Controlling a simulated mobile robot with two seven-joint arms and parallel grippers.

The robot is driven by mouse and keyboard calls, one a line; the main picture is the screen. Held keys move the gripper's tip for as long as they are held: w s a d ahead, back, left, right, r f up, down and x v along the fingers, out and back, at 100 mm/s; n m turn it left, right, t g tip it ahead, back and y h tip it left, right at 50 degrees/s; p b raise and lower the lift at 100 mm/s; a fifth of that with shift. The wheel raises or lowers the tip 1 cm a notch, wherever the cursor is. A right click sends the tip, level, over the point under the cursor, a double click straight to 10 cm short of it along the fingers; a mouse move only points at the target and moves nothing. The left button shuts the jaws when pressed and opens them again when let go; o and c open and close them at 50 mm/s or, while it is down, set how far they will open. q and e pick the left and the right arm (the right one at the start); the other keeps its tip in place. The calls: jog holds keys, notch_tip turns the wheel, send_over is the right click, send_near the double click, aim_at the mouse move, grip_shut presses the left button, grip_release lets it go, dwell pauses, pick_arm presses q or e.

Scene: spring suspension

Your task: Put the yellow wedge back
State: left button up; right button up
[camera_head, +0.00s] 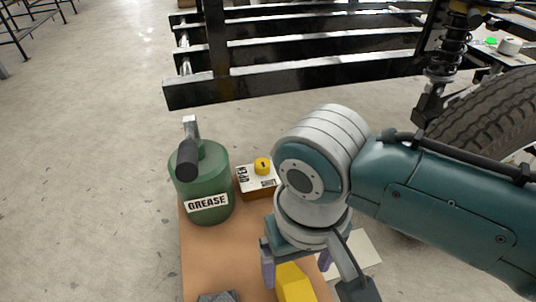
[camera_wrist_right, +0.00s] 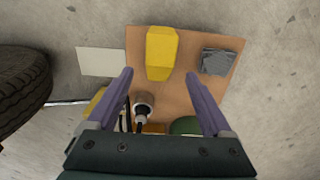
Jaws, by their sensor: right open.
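The yellow wedge (camera_head: 292,284) lies on the brown board at the bottom of the head view. In the right wrist view the wedge (camera_wrist_right: 161,53) lies just beyond my fingertips, in line with the gap between them. My right gripper (camera_head: 297,268) is above the board, pointing down. It is open and empty, with its purple fingers (camera_wrist_right: 159,73) spread wide. The wedge appears apart from both fingers. My left gripper is in neither view.
The brown board (camera_head: 205,250) holds a green grease can (camera_head: 205,185), a small box with a yellow knob (camera_head: 262,167) and a grey block (camera_wrist_right: 216,61). A pale sheet (camera_wrist_right: 103,62) lies beside it. A tyre (camera_head: 490,118) and black frame (camera_head: 290,47) stand beyond.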

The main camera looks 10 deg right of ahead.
jog(key=s+r+n+t+y+p, duration=0.15)
jog(key=s+r+p, duration=0.3)
jog(key=r, duration=0.55)
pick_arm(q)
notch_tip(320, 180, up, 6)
pick_arm(e)
jog(key=s+d+r+t+h, duration=0.1)
jog(key=s+d+r+t, duration=0.1)
jog(key=s+d+r, duration=0.4)
jog(key=d, duration=0.3)
jog(key=shift+s+d, duration=0.15)
jog(key=shift+d, duration=0.05)
pick_arm(q)
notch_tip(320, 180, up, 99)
jog(key=p, duration=9.8)
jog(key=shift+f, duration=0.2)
pick_arm(e)
notch_tip(320, 180, up, 99)
jog(key=shift+f, duration=0.2)
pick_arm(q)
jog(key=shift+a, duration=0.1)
